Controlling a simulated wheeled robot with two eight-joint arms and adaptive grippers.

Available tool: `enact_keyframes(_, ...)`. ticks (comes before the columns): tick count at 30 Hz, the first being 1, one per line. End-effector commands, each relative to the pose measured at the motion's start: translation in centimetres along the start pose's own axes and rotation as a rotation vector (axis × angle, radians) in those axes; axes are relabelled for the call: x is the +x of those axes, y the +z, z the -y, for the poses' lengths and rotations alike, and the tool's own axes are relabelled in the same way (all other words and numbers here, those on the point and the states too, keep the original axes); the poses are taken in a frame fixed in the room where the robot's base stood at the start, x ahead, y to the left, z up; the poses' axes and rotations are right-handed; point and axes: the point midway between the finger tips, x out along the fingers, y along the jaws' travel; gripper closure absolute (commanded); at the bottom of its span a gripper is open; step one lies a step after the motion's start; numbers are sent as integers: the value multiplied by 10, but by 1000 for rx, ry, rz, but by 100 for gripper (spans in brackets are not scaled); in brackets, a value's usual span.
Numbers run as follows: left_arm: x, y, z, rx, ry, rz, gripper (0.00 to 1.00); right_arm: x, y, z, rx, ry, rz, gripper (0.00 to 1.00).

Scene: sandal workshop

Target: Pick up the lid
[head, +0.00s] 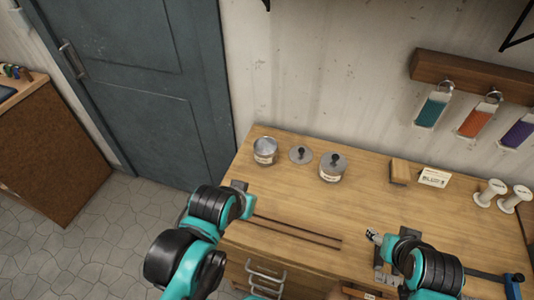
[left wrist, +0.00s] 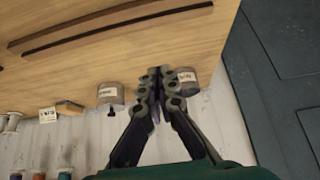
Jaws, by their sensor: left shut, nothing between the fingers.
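A loose grey lid (head: 301,154) with a dark knob lies flat on the workbench in the head view. It is between an open metal pot (head: 265,151) on its left and a labelled pot with its lid on (head: 332,172) on its right. My left gripper (head: 240,186) is shut and empty, in front of the open pot and apart from the lid. In the left wrist view the shut fingers (left wrist: 156,76) show between the open pot (left wrist: 186,82) and the lidded pot (left wrist: 110,95), and largely hide the loose lid. My right gripper (head: 373,236) is over the bench's front right; its fingers are too small to read.
Two thin dark strips (head: 298,232) lie across the front of the wooden workbench (head: 400,208). A wood block (head: 400,172), a small card (head: 433,177) and white spools (head: 488,193) stand at the back right. The bench right of the pots is mostly clear.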

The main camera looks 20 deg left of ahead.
Motion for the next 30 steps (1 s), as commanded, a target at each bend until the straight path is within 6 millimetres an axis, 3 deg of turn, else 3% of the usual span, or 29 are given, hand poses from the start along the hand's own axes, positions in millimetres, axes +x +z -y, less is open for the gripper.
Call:
enact_keyframes(6,0,0,0,0,0,0,100,0,0,0,0,0,0,42)
enact_keyframes(11,-1,-6,-1,20,2,10,60,-1,-1,0,0,0,0,42)
enact_keyframes(12,-2,-12,-1,38,4,17,56,-2,-1,0,0,0,0,42)
enact_keyframes(20,1,-84,-11,294,50,129,56,-10,-7,0,0,0,0,42)
enact_keyframes(26,24,-139,-21,529,116,221,56,-16,-12,0,0,0,0,42)
enact_keyframes(30,51,-173,-29,691,176,277,56,-21,-15,0,0,0,0,42)
